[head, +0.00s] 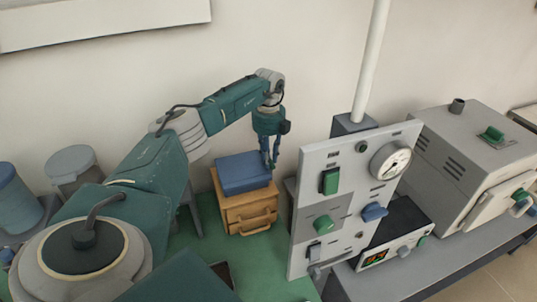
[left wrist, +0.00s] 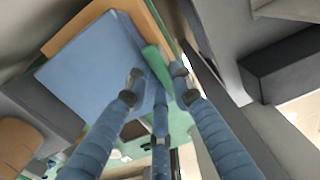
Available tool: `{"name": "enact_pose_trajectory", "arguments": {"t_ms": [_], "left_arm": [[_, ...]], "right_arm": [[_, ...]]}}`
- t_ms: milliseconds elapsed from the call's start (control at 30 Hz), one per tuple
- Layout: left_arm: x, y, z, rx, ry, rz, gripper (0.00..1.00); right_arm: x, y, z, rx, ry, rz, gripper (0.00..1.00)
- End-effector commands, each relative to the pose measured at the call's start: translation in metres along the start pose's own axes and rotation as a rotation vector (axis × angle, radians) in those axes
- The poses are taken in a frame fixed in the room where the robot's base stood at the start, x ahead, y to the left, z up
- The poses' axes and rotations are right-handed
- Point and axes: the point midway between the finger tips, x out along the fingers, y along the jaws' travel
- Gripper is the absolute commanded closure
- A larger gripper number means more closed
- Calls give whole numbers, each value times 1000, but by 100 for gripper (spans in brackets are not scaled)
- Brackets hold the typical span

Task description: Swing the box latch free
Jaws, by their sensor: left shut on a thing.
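A blue box (head: 243,172) with a flat top sits on a small wooden drawer unit (head: 250,208) on the green bench top. In the left wrist view the blue box (left wrist: 90,68) fills the upper left, and a green latch (left wrist: 156,64) lies along its edge. My left gripper (head: 270,163) reaches down at the right side of the box. In the left wrist view its blue fingers (left wrist: 158,80) close around the green latch, partly hiding its lower end. The latch is hidden behind the fingers in the head view. My right gripper is not in view.
A grey control panel (head: 320,158) with a dial, switches and knobs stands close to the right of the box. A muffle furnace (head: 460,140) and a dark controller (head: 400,232) are farther right. Blue and grey containers (head: 72,165) stand at the left. Green bench top (head: 205,215) shows around the drawers.

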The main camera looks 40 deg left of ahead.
Motion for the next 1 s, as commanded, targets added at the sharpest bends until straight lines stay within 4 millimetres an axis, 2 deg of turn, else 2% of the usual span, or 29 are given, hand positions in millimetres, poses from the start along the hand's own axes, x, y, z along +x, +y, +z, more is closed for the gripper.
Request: {"name": "enact_pose_trajectory", "arguments": {"t_ms": [267, 300, 400, 767, 867, 1000], "left_arm": [[-3, -1, 3, -6, -7, -8, 100], [-3, -1, 3, -6, -7, -8, 76], [-3, -1, 2, -5, -6, -7, 58], [-6, -1, 1, -2, -3, -4, 58], [-18, -2, 2, -2, -4, -6, 58], [-46, -1, 2, -3, -5, -7, 58]], "right_arm": [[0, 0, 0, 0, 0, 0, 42], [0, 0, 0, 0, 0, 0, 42], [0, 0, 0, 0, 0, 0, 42], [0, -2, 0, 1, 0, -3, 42], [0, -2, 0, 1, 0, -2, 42], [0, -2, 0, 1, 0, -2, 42]]}}
